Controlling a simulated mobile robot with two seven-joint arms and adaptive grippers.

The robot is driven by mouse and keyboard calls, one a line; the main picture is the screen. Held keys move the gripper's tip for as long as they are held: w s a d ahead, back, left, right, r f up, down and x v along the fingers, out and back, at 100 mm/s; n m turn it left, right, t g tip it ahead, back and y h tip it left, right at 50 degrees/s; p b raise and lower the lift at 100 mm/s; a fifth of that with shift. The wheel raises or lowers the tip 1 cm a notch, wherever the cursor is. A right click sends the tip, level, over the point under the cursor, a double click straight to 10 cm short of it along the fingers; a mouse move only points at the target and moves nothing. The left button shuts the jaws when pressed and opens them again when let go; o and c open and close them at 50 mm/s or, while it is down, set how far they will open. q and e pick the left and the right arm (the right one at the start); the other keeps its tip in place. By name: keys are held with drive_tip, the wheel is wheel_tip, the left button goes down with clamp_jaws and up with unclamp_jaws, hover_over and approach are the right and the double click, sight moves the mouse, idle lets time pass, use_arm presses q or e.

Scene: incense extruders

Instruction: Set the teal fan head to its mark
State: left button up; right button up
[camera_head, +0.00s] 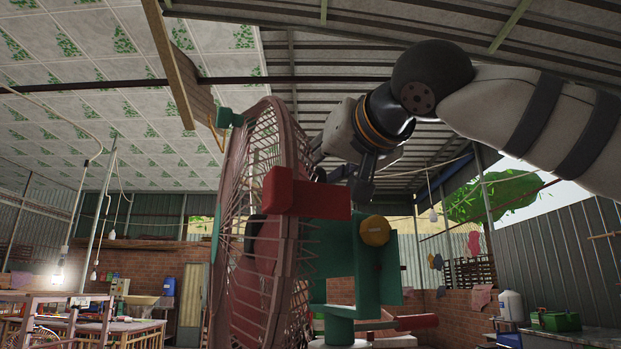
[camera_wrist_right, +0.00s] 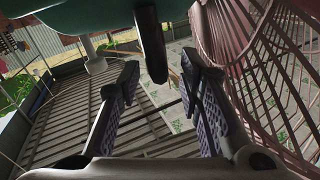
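The teal fan head (camera_head: 345,255) stands in the middle of the head view, behind a pinkish-red wire cage (camera_head: 262,230) seen nearly edge-on. A yellow knob (camera_head: 375,230) is on the head's side. My right gripper (camera_head: 362,185) is just above the head, behind the cage. In the right wrist view, its fingers (camera_wrist_right: 159,70) are apart, and a dark bar (camera_wrist_right: 150,40) below the teal body (camera_wrist_right: 90,15) reaches down between the tips. I cannot tell whether they touch it. I cannot make out the mark. My left gripper is out of view.
A red block (camera_head: 300,194) sticks out at the cage, and a small teal piece (camera_head: 228,118) is at its upper left edge. A red-ended part (camera_head: 416,322) is low by the fan's base. Tables stand at the left, and a counter with a green box (camera_head: 555,321) at the right.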

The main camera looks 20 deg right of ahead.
drive_tip(key=w, duration=0.4)
drive_tip(key=shift+a, duration=0.25)
clamp_jaws()
drive_tip(key=shift+w, duration=0.1)
